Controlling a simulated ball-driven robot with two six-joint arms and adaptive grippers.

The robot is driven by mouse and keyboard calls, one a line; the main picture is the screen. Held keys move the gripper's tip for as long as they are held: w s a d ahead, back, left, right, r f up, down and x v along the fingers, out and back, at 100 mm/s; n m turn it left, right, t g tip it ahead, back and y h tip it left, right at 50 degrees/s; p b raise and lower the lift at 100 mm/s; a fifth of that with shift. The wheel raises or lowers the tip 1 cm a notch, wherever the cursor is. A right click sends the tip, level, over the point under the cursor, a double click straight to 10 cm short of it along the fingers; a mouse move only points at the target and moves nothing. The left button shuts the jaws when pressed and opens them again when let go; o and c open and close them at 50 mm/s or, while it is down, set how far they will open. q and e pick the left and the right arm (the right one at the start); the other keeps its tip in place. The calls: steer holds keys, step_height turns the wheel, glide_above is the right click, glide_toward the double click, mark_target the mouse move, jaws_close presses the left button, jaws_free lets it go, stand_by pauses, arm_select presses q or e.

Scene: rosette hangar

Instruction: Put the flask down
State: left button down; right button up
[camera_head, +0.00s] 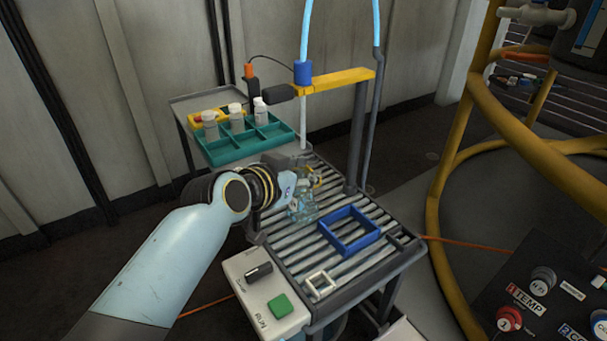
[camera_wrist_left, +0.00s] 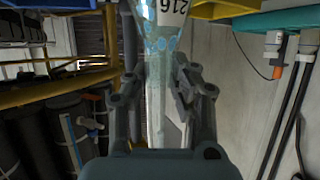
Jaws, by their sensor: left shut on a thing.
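My left gripper (camera_head: 298,188) is shut on a clear glass flask (camera_head: 302,211) with a bluish tint, over the slatted top of the cart (camera_head: 345,268). The flask is left of the blue square frame (camera_head: 348,231). I cannot tell whether its base touches the slats. In the left wrist view the gripper's two fingers (camera_wrist_left: 160,92) are on either side of the flask (camera_wrist_left: 160,45), which bears a white label reading 216. My right gripper is not in view.
A yellow arm (camera_head: 335,80) on a dark post stands above the cart's back. A teal tray (camera_head: 243,147) with several white bottles is behind left. A small pale frame (camera_head: 320,285) and a control box with a green button (camera_head: 280,306) are at the front.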

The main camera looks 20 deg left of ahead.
arm_select(q)
steer(key=c, duration=1.1)
jaws_free()
steer(key=shift+s+a+r, duration=0.1)
steer(key=shift+s+r, duration=0.1)
steer(key=p+v, duration=0.2)
steer(key=v, duration=0.9)
steer(key=shift+s+r, duration=0.1)
steer(key=shift+s, duration=0.2)
